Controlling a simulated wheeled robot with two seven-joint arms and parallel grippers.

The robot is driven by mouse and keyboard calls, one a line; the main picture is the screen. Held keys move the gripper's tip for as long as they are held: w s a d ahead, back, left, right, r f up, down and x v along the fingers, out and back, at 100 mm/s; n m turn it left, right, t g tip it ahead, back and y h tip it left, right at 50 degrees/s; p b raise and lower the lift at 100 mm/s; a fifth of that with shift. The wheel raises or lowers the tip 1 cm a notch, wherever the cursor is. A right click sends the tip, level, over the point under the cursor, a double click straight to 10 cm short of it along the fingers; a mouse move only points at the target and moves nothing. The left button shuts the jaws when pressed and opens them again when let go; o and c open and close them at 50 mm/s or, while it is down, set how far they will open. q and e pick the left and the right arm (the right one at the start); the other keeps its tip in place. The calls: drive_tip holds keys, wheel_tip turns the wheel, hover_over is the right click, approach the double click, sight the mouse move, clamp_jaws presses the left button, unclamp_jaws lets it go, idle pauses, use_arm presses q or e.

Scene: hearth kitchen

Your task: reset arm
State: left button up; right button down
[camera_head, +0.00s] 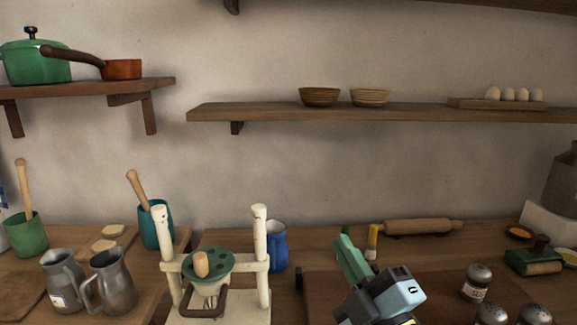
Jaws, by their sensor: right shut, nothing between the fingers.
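My right gripper (347,255) shows at the bottom centre of the head view, over the wooden counter. Its green fingers point up and away from me, and they are shut with nothing between them. The dark and pale blue wrist behind it is mine. My left gripper is not in view.
A cream wooden stand (262,262) with a green disc and a blue jug (277,247) are left of the gripper. A yellow-handled brush (372,241), rolling pin (420,226) and shakers (478,280) are right. Metal pitchers (110,281) stand left. A shelf (260,112) runs above.

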drive_tip(key=s+d+f+m+g+h, duration=0.25)
drive_tip(key=d+f+m+h, duration=0.2)
drive_tip(key=f, duration=0.45)
drive_tip(key=s+d+f+m+g+h, duration=0.1)
drive_tip(key=d+f+m+g+h, duration=0.4)
drive_tip(key=f, duration=0.3)
drive_tip(key=s+d+f+m+g, duration=0.25)
drive_tip(key=s+f+g, duration=0.35)
drive_tip(key=s, duration=0.4)
drive_tip(key=s+d+f+m+g, duration=0.1)
drive_tip(key=s+f+m+g, duration=0.3)
drive_tip(key=s+f, duration=0.5)
wheel_tip(320, 180, down, 24)
drive_tip(key=s+d+r+g, duration=0.1)
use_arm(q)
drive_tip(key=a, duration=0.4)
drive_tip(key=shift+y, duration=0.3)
use_arm(e)
drive_tip(key=s+d+f, duration=0.2)
drive_tip(key=s+f, duration=0.6)
drive_tip(key=s+d+f+n+g, duration=0.1)
drive_tip(key=s+d+f, duration=0.2)
drive_tip(key=s+f, duration=0.5)
drive_tip(key=shift+s+d, duration=0.25)
drive_tip(key=shift+s, duration=0.25)
